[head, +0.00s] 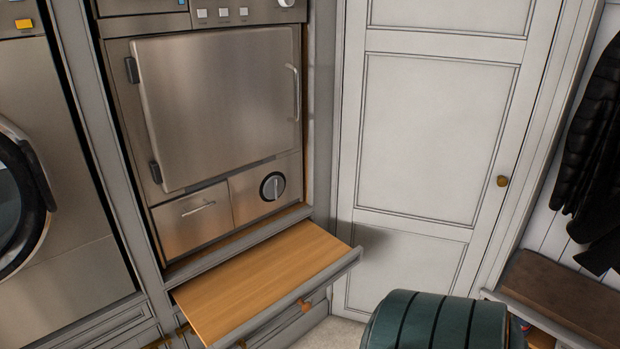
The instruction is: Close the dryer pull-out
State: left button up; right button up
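The dryer pull-out (265,275) is a flat wooden board with a grey front edge. It is slid out from under the steel dryer (215,110) and sticks out into the room. Its top is bare. The dryer's square door looks shut, with a vertical handle on its right side. Neither of my grippers shows in the head view.
A front-loading washer (60,180) stands at the left. A white panelled door (435,130) is right of the dryer. A dark green rounded thing with black bands (440,322) is at the bottom, right of the pull-out. A brown-topped bench (565,290) and dark jacket (597,150) are far right.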

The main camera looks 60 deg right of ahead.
aim_at(244, 296)
jog(key=z, duration=0.8)
jog(key=j+z, duration=0.1)
jog(key=z, duration=0.3)
jog(key=i+j+z, duration=0.1)
jog(key=z, duration=0.25)
jog(key=i+j+z, duration=0.1)
jog(key=z, duration=0.3)
jog(key=j+z, duration=0.15)
jog(key=z, duration=0.2)
jog(key=j+z, duration=0.7)
jog(key=j, duration=0.25)
jog(key=k+j, duration=0.1)
jog(key=j, duration=0.35)
jog(key=k+j+z, duration=0.1)
jog(key=j, duration=0.35)
